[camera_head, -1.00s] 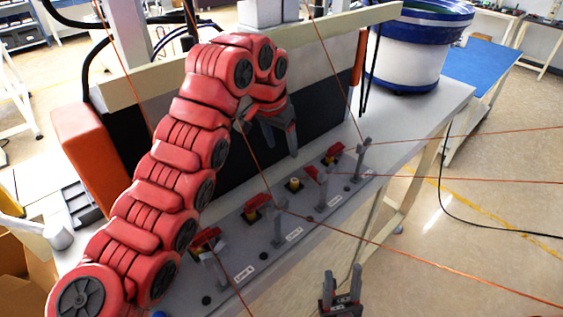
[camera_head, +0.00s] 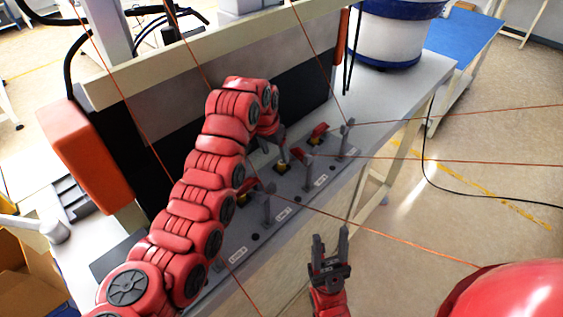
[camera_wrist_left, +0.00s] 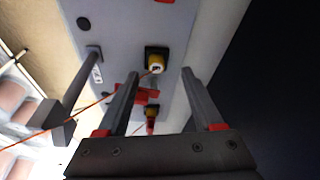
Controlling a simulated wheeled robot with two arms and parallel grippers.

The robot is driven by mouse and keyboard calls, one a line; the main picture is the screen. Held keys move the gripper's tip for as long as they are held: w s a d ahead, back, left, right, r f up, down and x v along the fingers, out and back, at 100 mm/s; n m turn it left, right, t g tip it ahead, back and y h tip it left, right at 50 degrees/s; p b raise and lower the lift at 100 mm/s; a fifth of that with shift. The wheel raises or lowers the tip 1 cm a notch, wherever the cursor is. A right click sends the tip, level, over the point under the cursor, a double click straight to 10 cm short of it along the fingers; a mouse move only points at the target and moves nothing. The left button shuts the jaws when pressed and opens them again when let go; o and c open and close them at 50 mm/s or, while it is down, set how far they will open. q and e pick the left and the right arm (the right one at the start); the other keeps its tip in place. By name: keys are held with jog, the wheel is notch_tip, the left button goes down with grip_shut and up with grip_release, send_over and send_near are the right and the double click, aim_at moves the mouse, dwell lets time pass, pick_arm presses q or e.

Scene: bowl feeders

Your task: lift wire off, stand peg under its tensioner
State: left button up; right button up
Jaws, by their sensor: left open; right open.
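My left gripper (camera_head: 276,150) is open above the grey panel (camera_head: 325,172), near a yellow fitting (camera_head: 283,168) in a dark socket. In the left wrist view, the yellow fitting (camera_wrist_left: 156,61) with a pale top shows between and beyond the open fingers (camera_wrist_left: 160,73). An orange wire (camera_wrist_left: 95,103) runs from near it past a grey post (camera_wrist_left: 80,80). Red levers, likely the tensioners, show at the far end (camera_head: 318,132) and nearer (camera_head: 245,187). I cannot tell which part is the peg. My right gripper (camera_head: 330,240) is open and empty in front of the bench.
Several orange wires cross the scene; one (camera_head: 380,232) runs right past my right gripper. Grey posts (camera_head: 268,205) stand along the panel's front edge. A dark board (camera_head: 180,160) rises behind it. A blue and white bowl feeder (camera_head: 390,35) stands at the back right.

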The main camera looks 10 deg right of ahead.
aim_at(281, 163)
pick_arm(q)
jog(key=f+p, duration=0.1)
jog(key=d+f+p, duration=0.1)
jog(key=f+p, duration=0.1)
jog(key=shift+w+d+f, duration=0.3)
jog(key=shift+w+d, duration=0.1)
jog(key=shift+w+d+f, duration=0.1)
jog(key=shift+w+f, duration=0.05)
jog(key=shift+f, duration=0.55)
grip_shut()
